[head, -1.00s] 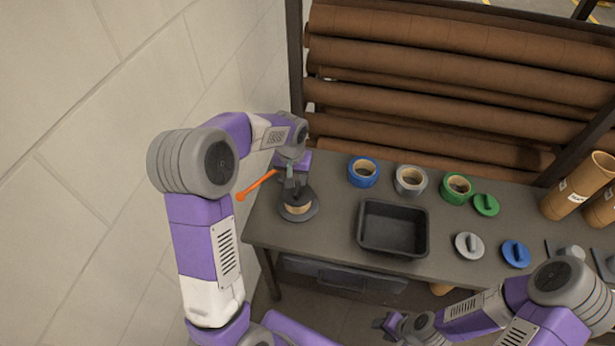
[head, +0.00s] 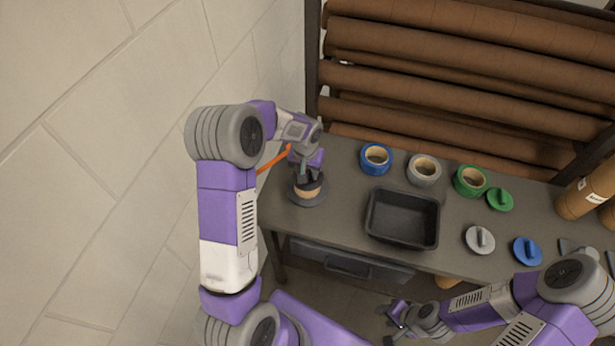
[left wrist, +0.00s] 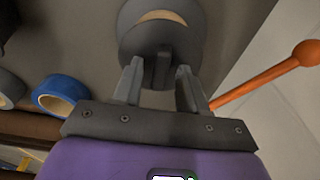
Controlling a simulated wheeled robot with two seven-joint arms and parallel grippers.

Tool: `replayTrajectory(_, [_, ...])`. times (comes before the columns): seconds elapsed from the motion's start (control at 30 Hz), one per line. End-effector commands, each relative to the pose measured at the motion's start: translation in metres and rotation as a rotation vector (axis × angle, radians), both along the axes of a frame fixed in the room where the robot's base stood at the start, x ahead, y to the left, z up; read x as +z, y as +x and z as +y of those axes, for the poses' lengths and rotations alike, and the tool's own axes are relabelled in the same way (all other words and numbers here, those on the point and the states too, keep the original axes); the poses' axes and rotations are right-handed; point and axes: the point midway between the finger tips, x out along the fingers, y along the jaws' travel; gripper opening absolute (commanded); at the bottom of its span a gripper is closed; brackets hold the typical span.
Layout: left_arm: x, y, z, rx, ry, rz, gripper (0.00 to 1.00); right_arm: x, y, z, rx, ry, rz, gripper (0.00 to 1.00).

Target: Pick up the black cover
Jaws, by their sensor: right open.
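The black cover (left wrist: 160,58), a dark disc with an upright handle, shows in the left wrist view. It overlaps a dark round piece with a tan core (left wrist: 162,16). My left gripper (left wrist: 158,72) is open, with one finger on each side of the handle and gaps visible. In the head view the cover (head: 308,183) is partly hidden by my left gripper (head: 308,174), above the tan core at the table's left end. Whether the cover touches the core is unclear. My right gripper (head: 394,318) is open and empty, low in front of the table.
A black tray (head: 402,247) stands mid-table (head: 345,200). Blue (head: 376,159), grey (head: 424,170) and green (head: 470,181) tape rolls stand behind it. Green (head: 500,200), grey (head: 480,239) and blue (head: 527,250) covers lie to the right. An orange rod (head: 274,160) is beside my left gripper.

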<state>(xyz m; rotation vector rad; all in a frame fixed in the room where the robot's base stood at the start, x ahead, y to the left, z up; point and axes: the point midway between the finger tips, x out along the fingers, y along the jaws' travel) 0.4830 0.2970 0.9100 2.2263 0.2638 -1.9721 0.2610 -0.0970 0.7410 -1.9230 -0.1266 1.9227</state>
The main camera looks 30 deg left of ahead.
Motion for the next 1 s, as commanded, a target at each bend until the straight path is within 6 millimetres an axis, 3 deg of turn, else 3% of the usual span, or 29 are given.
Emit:
replayTrajectory(0.03, [0.000, 0.000, 0.000, 0.000, 0.000, 0.000, 0.33, 0.000, 0.000, 0.000, 0.000, 0.000, 0.000, 0.43])
replayTrajectory(0.27, [0.000, 0.000, 0.000, 0.000, 0.000, 0.000, 0.00, 0.000, 0.000, 0.000, 0.000, 0.000, 0.000, 0.43])
replayTrajectory(0.67, [0.009, 0.001, 0.000, 0.001, 0.000, -0.004, 0.00, 0.001, 0.000, 0.000, 0.000, 0.000, 0.000, 0.43])
replayTrajectory(1.0, [0.074, 0.001, 0.000, 0.001, 0.000, -0.005, 0.00, 0.012, 0.000, 0.000, 0.000, 0.000, 0.000, 0.43])
